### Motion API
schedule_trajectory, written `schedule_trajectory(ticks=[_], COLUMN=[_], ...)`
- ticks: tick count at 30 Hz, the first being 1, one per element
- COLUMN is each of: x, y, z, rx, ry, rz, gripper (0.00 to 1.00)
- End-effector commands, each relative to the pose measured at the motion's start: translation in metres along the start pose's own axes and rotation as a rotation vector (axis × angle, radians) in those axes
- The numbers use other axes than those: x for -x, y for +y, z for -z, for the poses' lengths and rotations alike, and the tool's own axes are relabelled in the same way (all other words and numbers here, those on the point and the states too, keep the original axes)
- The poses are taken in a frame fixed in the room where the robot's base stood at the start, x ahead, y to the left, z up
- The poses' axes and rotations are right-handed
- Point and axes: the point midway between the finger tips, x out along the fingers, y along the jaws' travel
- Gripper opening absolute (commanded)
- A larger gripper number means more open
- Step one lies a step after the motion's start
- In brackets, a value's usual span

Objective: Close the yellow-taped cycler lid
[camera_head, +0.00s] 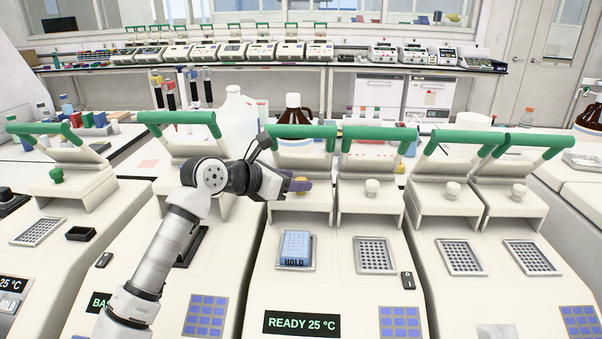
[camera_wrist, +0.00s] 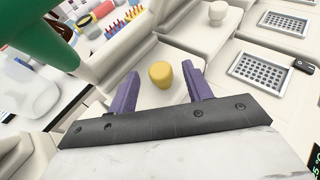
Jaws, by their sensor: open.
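A two-block cycler (camera_head: 335,293) with a "READY 25 °C" screen stands in the middle of the head view. Its left lid (camera_head: 318,160) is raised, with a green handle (camera_head: 302,131) on top and a yellow knob (camera_head: 301,187) on its front. The yellow knob also shows in the wrist view (camera_wrist: 161,75). My gripper (camera_wrist: 160,85) is open, its purple fingers on either side of the knob, and I cannot tell whether they touch it. In the head view my gripper (camera_head: 300,185) partly covers the knob. A blue plate (camera_head: 295,246) marked "HOLD" sits on the left block.
The right lid (camera_head: 373,170), with a white knob, is also raised. Neighbouring cyclers (camera_head: 465,213) stand close on both sides with lids up. A green handle (camera_wrist: 40,30) looms close at the wrist view's upper left. Bottles (camera_head: 238,115) stand behind the lids.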

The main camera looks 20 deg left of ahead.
Motion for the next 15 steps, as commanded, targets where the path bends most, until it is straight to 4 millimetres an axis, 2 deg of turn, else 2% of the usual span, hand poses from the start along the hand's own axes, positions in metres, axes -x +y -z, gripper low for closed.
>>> schedule_trajectory(ticks=[3,6,15], x=[-0.017,-0.025,-0.031], y=[0.000,0.001,0.000], z=[-0.002,-0.001,0.000], rx=[0.002,0.001,0.001], ry=[0.000,-0.001,-0.001], rz=[0.001,-0.001,-0.001], gripper=[0.50,0.50,0.50])
